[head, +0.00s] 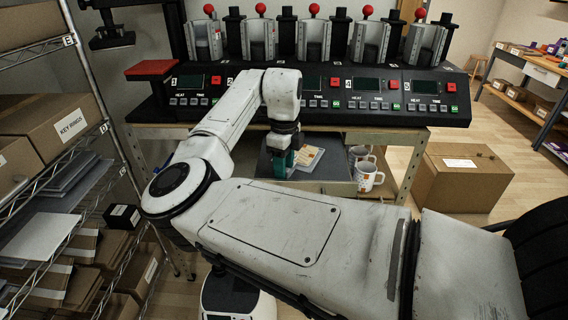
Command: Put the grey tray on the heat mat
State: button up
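A dark grey flat surface, which looks like the grey tray (335,166), is at the centre below the mug press, partly hidden by my arm. A printed sheet or card (309,157) lies on it. My gripper (284,168) points down over its left part, with teal at its tip. Its fingers are too small and covered to tell whether they are open, or whether they touch the tray. A red-orange pad (150,68), which may be the heat mat, lies on the raised left end of the press, with nothing on it.
The press (320,95) has several stations with red knobs. White mugs (367,176) stand right of the tray. A cardboard box (458,178) is on the floor at right. A wire shelf with boxes (55,117) borders the left. Open floor shows beyond the right side.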

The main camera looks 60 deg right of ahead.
jog(key=shift+o, duration=0.2)
notch_tip(320, 180, up, 12)
jog(key=b, duration=0.1)
dwell(0.5)
dwell(2.3)
